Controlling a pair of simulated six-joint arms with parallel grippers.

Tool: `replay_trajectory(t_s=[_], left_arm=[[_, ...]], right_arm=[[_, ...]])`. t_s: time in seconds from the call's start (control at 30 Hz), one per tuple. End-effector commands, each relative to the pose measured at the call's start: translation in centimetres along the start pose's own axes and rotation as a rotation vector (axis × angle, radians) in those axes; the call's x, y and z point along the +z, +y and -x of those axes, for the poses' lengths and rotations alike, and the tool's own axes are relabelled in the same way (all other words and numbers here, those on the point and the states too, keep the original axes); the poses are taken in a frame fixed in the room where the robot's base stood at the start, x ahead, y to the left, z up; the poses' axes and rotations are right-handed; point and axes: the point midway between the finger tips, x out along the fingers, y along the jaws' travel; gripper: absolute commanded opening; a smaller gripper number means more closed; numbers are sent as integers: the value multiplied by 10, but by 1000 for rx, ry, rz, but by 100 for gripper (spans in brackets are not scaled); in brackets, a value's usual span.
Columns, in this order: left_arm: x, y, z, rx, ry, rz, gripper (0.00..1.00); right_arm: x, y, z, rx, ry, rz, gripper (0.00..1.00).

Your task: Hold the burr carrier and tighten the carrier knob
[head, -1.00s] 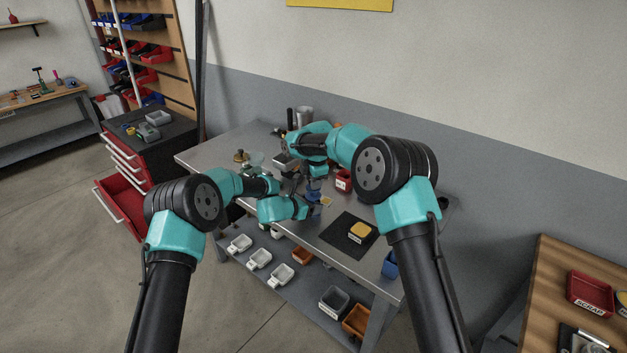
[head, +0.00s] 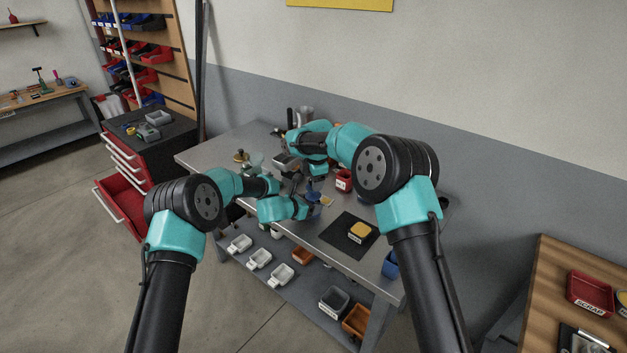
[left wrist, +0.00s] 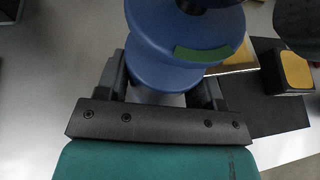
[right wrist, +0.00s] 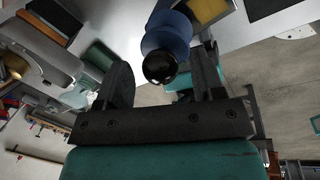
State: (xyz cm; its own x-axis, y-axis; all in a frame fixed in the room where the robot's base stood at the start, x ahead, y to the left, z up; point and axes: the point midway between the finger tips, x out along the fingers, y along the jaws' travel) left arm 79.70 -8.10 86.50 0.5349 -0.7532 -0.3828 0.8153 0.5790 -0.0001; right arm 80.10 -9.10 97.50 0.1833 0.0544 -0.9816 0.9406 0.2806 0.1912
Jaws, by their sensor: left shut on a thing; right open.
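The burr carrier (left wrist: 190,35) is a blue, spool-shaped part with a green mark on its upper flange. In the left wrist view my left gripper (left wrist: 165,82) is shut on its narrower section, below the flanges. In the head view the carrier (head: 315,196) is small and partly covered by my grippers. The black carrier knob (right wrist: 160,66) sits on the carrier's end in the right wrist view. My right gripper (right wrist: 163,76) is open, with its fingers to either side of the knob in the picture. I cannot tell whether they touch it.
A yellow-topped block (head: 360,230) rests on a black mat (head: 340,239) to the right. A red bin (head: 343,184) stands behind the carrier, and a blue bin (head: 390,264) is at the table's right front. The metal table's (head: 222,152) left end is mostly clear.

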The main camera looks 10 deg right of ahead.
Motion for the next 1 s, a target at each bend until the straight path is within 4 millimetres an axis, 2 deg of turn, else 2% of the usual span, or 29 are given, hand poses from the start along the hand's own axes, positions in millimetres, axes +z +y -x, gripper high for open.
replay_trajectory(t_s=[0.17,0.6,0.77,1.0], left_arm=[[0,0,0,0,0,0,24],[0,0,0,0,0,0,24],[0,0,0,0,0,0,24],[0,0,0,0,0,0,24]], right_arm=[[0,1,23,4,0,0,62],[0,0,100,3,0,0,62],[0,0,113,2,0,-1,62],[0,0,115,0,0,0,62]])
